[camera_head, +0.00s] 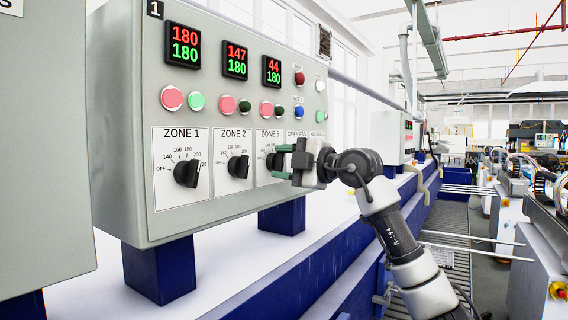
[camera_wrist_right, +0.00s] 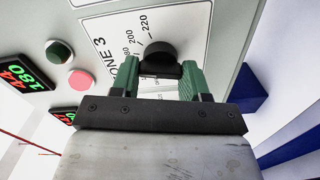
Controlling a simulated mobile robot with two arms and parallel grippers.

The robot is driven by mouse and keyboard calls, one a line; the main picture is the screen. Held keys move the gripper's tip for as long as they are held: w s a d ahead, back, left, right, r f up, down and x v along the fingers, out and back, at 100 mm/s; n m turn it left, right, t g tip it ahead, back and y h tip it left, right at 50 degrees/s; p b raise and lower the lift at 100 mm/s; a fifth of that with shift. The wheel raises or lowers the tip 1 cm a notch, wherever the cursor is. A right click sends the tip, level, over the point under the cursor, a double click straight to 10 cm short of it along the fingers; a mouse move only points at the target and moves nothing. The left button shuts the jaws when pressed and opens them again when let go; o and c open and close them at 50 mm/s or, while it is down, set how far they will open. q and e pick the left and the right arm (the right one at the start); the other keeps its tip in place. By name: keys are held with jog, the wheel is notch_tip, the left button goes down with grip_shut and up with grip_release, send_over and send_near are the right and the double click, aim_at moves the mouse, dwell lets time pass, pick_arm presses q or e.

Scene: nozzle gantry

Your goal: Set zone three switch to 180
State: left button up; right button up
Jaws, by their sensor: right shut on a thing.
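The zone three switch (camera_head: 271,161) is a black rotary knob on the grey control panel, on the white ZONE 3 plate. In the right wrist view the black knob (camera_wrist_right: 158,57) sits between the green fingers, with scale marks 200 and 220 beside it. My right gripper (camera_head: 283,161) is shut on this knob. Its fingers also show in the right wrist view (camera_wrist_right: 158,75). Which mark the knob points to cannot be told, as the gripper hides part of the dial. The zone three display (camera_head: 271,71) reads red 44 over green 180. My left gripper is not in view.
The zone 1 knob (camera_head: 187,173) and zone 2 knob (camera_head: 238,166) are to the left on the same panel. Pink and green buttons (camera_head: 197,102) sit above them. The panel stands on blue legs (camera_head: 159,269). The aisle to the right holds other machines.

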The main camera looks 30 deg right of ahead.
dwell(0.3)
jog(key=o, duration=0.9)
jog(key=b+v, duration=0.4)
jog(key=v, duration=0.7)
jog(key=shift+w+f, duration=0.1)
